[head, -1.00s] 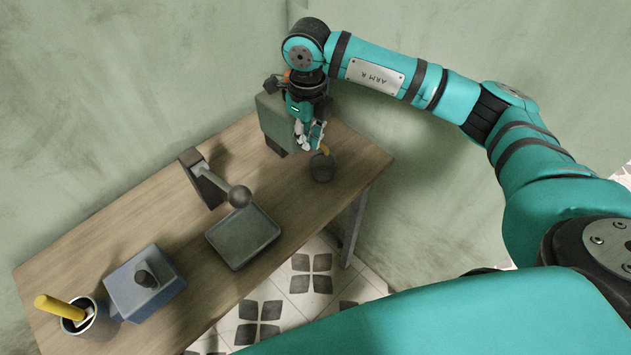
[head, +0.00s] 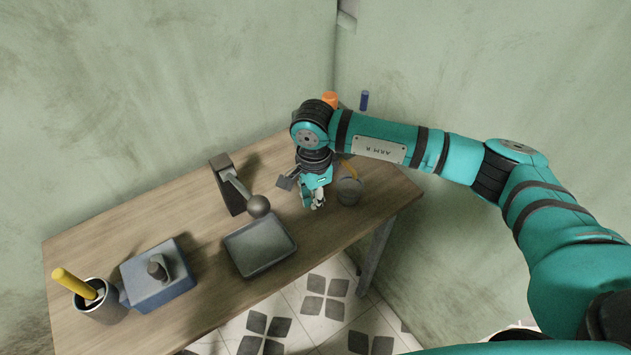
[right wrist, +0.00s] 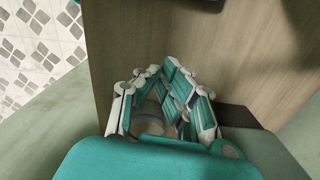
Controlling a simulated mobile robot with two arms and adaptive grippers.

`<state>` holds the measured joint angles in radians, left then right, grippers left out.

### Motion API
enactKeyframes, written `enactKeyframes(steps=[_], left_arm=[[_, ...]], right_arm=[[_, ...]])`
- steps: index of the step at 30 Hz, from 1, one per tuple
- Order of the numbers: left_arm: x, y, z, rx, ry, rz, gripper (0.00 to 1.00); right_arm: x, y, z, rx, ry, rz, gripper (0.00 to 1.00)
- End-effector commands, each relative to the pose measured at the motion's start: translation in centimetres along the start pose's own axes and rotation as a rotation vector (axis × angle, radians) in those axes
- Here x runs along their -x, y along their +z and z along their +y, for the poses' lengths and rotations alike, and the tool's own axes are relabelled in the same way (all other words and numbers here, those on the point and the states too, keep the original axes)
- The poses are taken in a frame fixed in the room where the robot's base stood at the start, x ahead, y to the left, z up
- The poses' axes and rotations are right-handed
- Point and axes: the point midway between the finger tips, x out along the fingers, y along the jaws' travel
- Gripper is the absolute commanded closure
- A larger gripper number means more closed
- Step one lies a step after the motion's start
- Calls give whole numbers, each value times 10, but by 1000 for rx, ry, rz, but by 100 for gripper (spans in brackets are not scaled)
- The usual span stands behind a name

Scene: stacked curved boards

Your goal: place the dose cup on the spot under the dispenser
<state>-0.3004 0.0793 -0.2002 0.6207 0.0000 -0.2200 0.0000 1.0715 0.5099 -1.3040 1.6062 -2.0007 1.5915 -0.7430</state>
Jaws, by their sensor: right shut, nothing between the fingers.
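My right gripper (head: 313,204) is shut and empty, pointing down low over the right part of the table. In the right wrist view its fingers (right wrist: 165,85) come together over the wood. A round pale rim (right wrist: 152,113) shows between the finger links; I cannot tell what it is. A grey cup-shaped vessel (head: 349,192) stands just right of the gripper, with a yellow piece (head: 349,169) behind it; I cannot tell whether it is the dose cup. A grey flat piece (head: 287,183) shows left of the gripper. The dispenser and its spot cannot be identified surely. My left gripper is out of view.
A stand with a ball-ended arm (head: 258,206) leans over a dark tray (head: 288,253). A blue block (head: 140,290) with a grey knob and a cup (head: 103,309) with a yellow stick stand at left. The table's (head: 206,300) front edge drops to tiled floor.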

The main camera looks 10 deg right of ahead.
Motion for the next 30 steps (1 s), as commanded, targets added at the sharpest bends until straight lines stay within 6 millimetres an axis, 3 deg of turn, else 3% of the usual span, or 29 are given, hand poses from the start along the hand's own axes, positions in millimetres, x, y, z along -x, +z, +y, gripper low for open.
enactKeyframes(steps=[4, 6, 12, 25, 30], left_arm=[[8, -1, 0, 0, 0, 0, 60], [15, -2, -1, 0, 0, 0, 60], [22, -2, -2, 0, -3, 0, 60], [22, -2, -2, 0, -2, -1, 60], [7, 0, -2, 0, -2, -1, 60]], right_arm=[[-30, 0, 1, -1, 4, 0, 100], [-26, -15, 0, -6, 0, 3, 100], [-28, -35, 0, -2, 1, 1, 100], [-30, -41, 0, -1, -1, 1, 100], [-34, -57, 0, -5, -2, 3, 100]])
